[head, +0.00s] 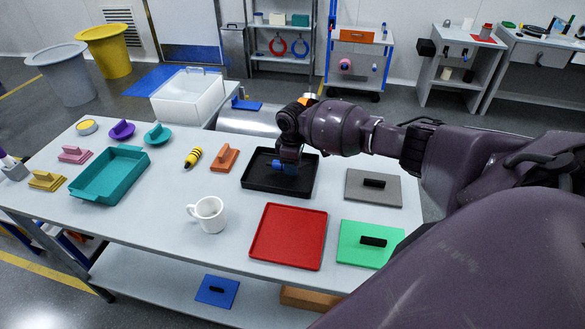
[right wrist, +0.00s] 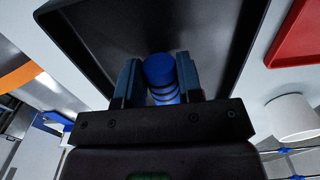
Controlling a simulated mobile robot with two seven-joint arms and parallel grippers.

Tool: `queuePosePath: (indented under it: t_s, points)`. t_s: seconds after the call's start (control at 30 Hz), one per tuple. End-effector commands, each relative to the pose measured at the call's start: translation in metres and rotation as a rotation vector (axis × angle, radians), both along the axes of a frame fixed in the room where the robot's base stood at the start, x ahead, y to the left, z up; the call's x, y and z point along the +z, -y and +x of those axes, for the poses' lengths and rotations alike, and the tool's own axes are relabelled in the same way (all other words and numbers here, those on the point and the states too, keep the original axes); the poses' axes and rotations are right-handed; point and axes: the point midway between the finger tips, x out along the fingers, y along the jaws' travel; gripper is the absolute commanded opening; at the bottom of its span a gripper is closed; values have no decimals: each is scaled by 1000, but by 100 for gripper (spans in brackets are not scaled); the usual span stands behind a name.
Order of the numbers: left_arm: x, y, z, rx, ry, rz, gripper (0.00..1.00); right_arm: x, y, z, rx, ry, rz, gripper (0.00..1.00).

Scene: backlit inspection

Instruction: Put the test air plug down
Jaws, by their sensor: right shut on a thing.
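The test air plug (right wrist: 160,72) is a bright blue, ribbed cylinder. In the right wrist view it sits between the two fingers of my right gripper (right wrist: 157,78), which is shut on it. In the head view my right gripper (head: 287,163) is over the black tray (head: 256,183), with blue of the plug showing at its tips. The tray floor also shows in the right wrist view (right wrist: 215,30), bare around the plug. I cannot tell whether the plug touches the tray floor. My left gripper is in neither view.
On the table, a red tray (head: 288,237) and a white mug (head: 208,214) stand in front of the black tray. An orange block (head: 224,159) is to its left, a grey lidded panel (head: 375,188) to its right. A teal tray (head: 110,176) is farther left.

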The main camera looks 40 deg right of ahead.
Motion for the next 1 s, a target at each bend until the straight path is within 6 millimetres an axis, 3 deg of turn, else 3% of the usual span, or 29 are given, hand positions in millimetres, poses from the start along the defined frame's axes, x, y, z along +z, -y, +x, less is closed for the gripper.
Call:
queuePosePath:
  t_s: [0.1,0.47,0.5,0.63,1.0]
  points:
    - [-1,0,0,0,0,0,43,-13,0,0,-1,0,0,10]
    - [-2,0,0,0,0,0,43,-16,0,0,0,0,0,10]
    - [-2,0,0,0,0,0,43,-16,0,0,0,0,0,37]
    - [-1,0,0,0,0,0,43,-16,0,0,0,0,0,57]
    - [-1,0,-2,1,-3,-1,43,-12,0,0,1,1,0,59]
